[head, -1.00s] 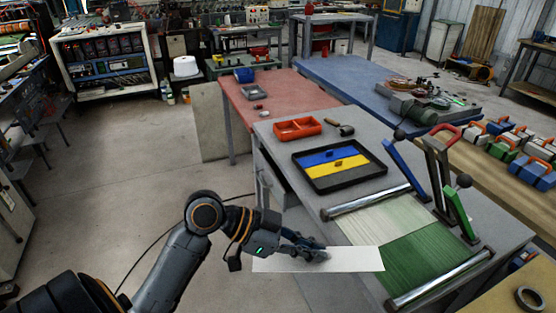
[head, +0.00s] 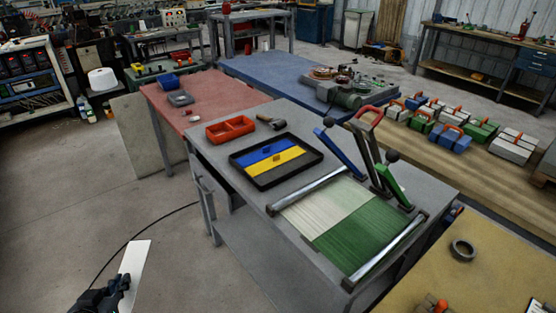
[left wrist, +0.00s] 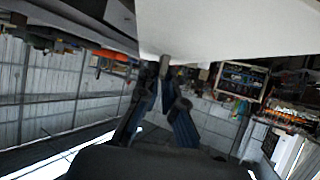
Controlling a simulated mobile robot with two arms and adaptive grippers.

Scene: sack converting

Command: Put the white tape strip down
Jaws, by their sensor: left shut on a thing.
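The white tape strip (head: 134,268) is a flat, pale strip at the lower left of the head view. My left gripper (head: 118,287) is shut on it and holds it in the air over the floor, left of the grey table. In the left wrist view the strip (left wrist: 225,28) fills the top, pinched at its edge by the left fingers (left wrist: 165,68). My right gripper is not in view.
The grey table (head: 230,160) bears a black tray (head: 314,156) with blue and yellow strips, a red bin (head: 213,137) and a clamp fixture (head: 375,275) holding pale and green sheets. A tan table (head: 500,245) with a tape roll (head: 462,250) stands at the right. Open floor lies at the left.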

